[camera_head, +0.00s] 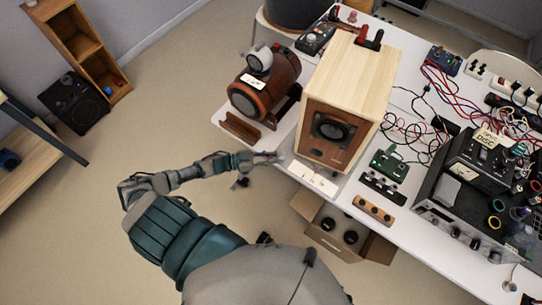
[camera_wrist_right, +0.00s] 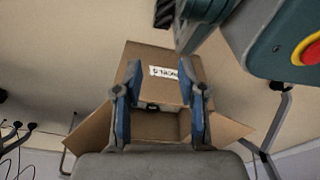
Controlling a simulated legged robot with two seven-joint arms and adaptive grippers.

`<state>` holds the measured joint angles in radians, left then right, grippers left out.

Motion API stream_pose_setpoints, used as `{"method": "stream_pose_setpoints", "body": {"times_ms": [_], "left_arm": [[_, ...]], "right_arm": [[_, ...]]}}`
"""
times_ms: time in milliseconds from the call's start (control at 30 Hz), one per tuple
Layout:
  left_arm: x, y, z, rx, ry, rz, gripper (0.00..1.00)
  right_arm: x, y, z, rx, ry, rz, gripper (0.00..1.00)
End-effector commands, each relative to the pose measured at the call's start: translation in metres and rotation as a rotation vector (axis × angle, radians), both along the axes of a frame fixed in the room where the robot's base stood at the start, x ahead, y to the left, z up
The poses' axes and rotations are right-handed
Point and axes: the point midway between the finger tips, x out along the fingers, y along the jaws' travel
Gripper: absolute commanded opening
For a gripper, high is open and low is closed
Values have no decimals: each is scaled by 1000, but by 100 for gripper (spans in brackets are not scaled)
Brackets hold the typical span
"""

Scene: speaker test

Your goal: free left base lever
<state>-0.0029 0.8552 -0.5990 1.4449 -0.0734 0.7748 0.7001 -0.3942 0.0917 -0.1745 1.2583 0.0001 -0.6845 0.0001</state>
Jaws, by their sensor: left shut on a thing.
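A wooden speaker box (camera_head: 343,95) with a dark round driver in its front stands on a grey base plate (camera_head: 318,174) at the white table's front edge. My left gripper (camera_head: 276,157) reaches in from the left, low beside the base's left front corner. It is shut on the left base lever, which is small and mostly hidden by the fingers. My right gripper (camera_wrist_right: 159,68) shows in the right wrist view, with its blue-padded fingers apart and nothing between them.
An open cardboard box (camera_head: 342,235) with dark round parts is below the table edge; it also shows in the right wrist view (camera_wrist_right: 160,85). A brown cylindrical device (camera_head: 264,84) stands left of the speaker. Cables and an amplifier (camera_head: 480,165) crowd the right.

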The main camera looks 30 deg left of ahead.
Motion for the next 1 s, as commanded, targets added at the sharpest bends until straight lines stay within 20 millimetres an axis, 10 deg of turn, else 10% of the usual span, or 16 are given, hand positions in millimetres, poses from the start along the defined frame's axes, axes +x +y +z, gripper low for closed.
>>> {"method": "stream_pose_setpoints", "body": {"times_ms": [500, 1000], "left_arm": [[-11, -9, 0, 1, 10, 288, 0], [-15, -16, -3, 6, 8, 468, 0]], "right_arm": [[-122, -26, -33, -15, 59, 17, 40], [-121, -27, -14, -15, 54, 18, 40]]}}
